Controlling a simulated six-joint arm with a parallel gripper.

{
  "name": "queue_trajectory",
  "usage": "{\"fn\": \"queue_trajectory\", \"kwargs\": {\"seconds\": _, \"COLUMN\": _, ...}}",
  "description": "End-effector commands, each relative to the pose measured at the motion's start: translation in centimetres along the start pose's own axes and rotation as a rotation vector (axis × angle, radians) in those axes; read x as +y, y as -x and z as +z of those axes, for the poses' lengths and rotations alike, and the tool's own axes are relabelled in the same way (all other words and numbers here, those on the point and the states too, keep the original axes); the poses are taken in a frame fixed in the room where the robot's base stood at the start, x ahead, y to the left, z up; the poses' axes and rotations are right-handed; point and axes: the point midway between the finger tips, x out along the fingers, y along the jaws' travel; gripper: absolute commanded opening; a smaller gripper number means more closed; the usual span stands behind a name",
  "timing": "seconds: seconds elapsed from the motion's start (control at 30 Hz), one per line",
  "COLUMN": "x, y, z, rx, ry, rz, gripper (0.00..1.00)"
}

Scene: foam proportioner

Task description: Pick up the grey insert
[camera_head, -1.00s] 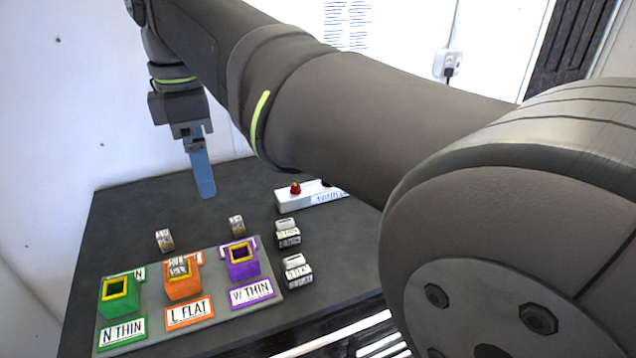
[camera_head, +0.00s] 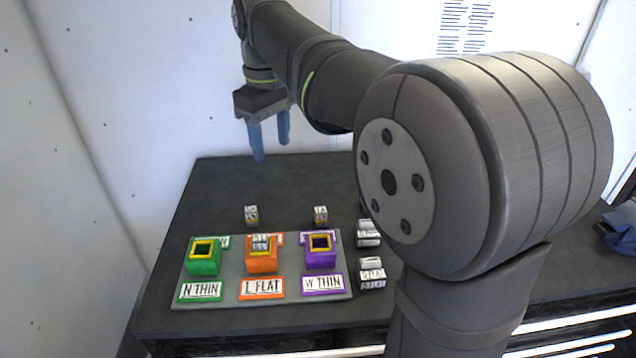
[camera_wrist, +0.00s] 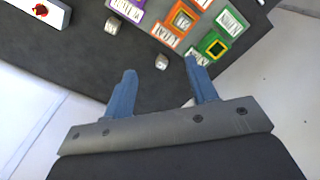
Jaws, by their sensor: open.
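Several small grey-white lettered blocks are in the head view, and I cannot tell which is the grey insert. One block (camera_head: 251,215) stands behind the board on the left and another (camera_head: 320,216) behind it on the right. These two also show in the wrist view, the left one (camera_wrist: 161,62) near the gap between my fingers and the other (camera_wrist: 113,24) farther off. Two more blocks (camera_head: 368,234) (camera_head: 372,274) stand right of the board. Another sits in the orange holder (camera_head: 261,263). My gripper (camera_head: 271,150) is open and empty, above the rear of the table.
A grey board (camera_head: 225,291) carries the green (camera_head: 203,264), orange and purple (camera_head: 321,259) holders with labels in front. In the wrist view, a white box with a red button (camera_wrist: 40,12) is at upper left. The dark table (camera_head: 215,185) is clear around the rear blocks.

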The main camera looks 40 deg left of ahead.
Motion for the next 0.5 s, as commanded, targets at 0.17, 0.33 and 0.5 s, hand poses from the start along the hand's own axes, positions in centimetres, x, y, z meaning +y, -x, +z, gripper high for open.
{"fn": "queue_trajectory", "kwargs": {"seconds": 0.17, "x": 1.5, "y": -3.9, "z": -5.6, "rx": -0.005, "ry": -0.337, "rz": -0.002, "gripper": 0.53}}
{"fn": "queue_trajectory", "kwargs": {"seconds": 0.33, "x": 2.4, "y": -7.0, "z": -9.6, "rx": -0.003, "ry": -0.610, "rz": 0.000, "gripper": 0.53}}
{"fn": "queue_trajectory", "kwargs": {"seconds": 0.5, "x": 2.7, "y": -8.7, "z": -11.6, "rx": 0.000, "ry": -0.757, "rz": 0.000, "gripper": 0.53}}
